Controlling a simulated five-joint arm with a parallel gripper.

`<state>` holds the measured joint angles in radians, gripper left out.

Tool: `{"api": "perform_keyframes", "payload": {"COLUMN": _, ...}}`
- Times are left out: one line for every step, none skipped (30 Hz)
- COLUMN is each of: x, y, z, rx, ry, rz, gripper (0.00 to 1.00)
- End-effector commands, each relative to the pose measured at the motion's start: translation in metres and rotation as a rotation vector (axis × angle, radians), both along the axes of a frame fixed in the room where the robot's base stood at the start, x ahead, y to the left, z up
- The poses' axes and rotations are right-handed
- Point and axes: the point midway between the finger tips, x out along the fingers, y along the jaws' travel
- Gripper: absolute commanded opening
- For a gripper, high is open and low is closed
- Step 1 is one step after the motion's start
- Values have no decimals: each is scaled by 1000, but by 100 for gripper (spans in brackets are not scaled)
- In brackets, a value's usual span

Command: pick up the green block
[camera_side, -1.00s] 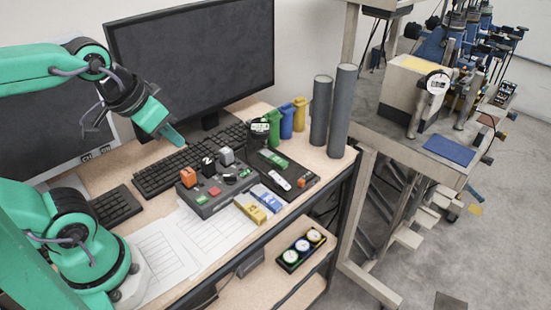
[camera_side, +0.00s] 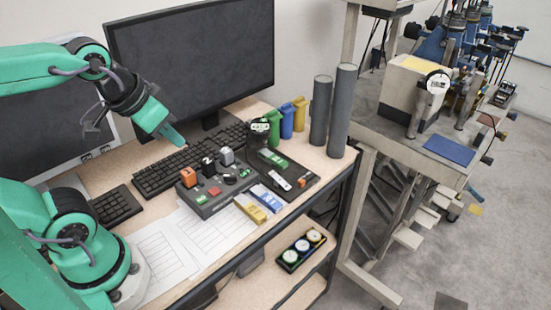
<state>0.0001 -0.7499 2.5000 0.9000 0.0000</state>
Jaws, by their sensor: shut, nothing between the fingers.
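My gripper (camera_side: 176,140) is shut and empty, held in the air above the keyboard and in front of the large monitor. A small green block-like piece (camera_side: 273,158) lies on the black tray to the right of the control box, to the right of my gripper and apart from it. A taller green piece (camera_side: 273,124) stands behind that tray, beside a blue one. I cannot tell for sure which of these is the green block.
A grey control box (camera_side: 232,197) with coloured knobs stands mid-desk. Yellow (camera_side: 251,208) and blue (camera_side: 266,198) pieces lie at its right. Two grey cylinders (camera_side: 342,110) stand at the desk's right end. The monitor (camera_side: 195,60) is close behind my gripper. Papers (camera_side: 165,252) lie in front.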

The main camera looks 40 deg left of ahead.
Motion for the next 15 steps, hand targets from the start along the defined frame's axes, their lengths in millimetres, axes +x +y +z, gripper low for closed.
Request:
{"api": "perform_keyframes", "payload": {"x": 0, "y": 0, "z": 0, "rx": 0, "ry": 0, "rz": 0, "gripper": 0}}
{"api": "perform_keyframes", "payload": {"x": 0, "y": 0, "z": 0, "rx": 0, "ry": 0, "rz": 0, "gripper": 6}}
{"api": "perform_keyframes", "payload": {"x": 0, "y": 0, "z": 0, "rx": 0, "ry": 0, "rz": 0, "gripper": 14}}
{"api": "perform_keyframes", "payload": {"x": 0, "y": 0, "z": 0, "rx": 0, "ry": 0, "rz": 0, "gripper": 20}}
{"api": "perform_keyframes", "payload": {"x": 0, "y": 0, "z": 0, "rx": 0, "ry": 0, "rz": 0, "gripper": 26}}
{"api": "perform_keyframes", "payload": {"x": 0, "y": 0, "z": 0, "rx": 0, "ry": 0, "rz": 0, "gripper": 33}}
{"api": "perform_keyframes", "payload": {"x": 0, "y": 0, "z": 0, "rx": 0, "ry": 0, "rz": 0, "gripper": 39}}
{"api": "perform_keyframes", "payload": {"x": 0, "y": 0, "z": 0, "rx": 0, "ry": 0, "rz": 0, "gripper": 45}}
{"api": "perform_keyframes", "payload": {"x": 0, "y": 0, "z": 0, "rx": 0, "ry": 0, "rz": 0, "gripper": 51}}
{"api": "perform_keyframes", "payload": {"x": 0, "y": 0, "z": 0, "rx": 0, "ry": 0, "rz": 0, "gripper": 51}}
{"api": "perform_keyframes", "payload": {"x": 0, "y": 0, "z": 0, "rx": 0, "ry": 0, "rz": 0, "gripper": 51}}
{"api": "perform_keyframes", "payload": {"x": 0, "y": 0, "z": 0, "rx": 0, "ry": 0, "rz": 0, "gripper": 51}}
{"api": "perform_keyframes", "payload": {"x": 0, "y": 0, "z": 0, "rx": 0, "ry": 0, "rz": 0, "gripper": 51}}
{"api": "perform_keyframes", "payload": {"x": 0, "y": 0, "z": 0, "rx": 0, "ry": 0, "rz": 0, "gripper": 51}}
{"api": "perform_keyframes", "payload": {"x": 0, "y": 0, "z": 0, "rx": 0, "ry": 0, "rz": 0, "gripper": 51}}
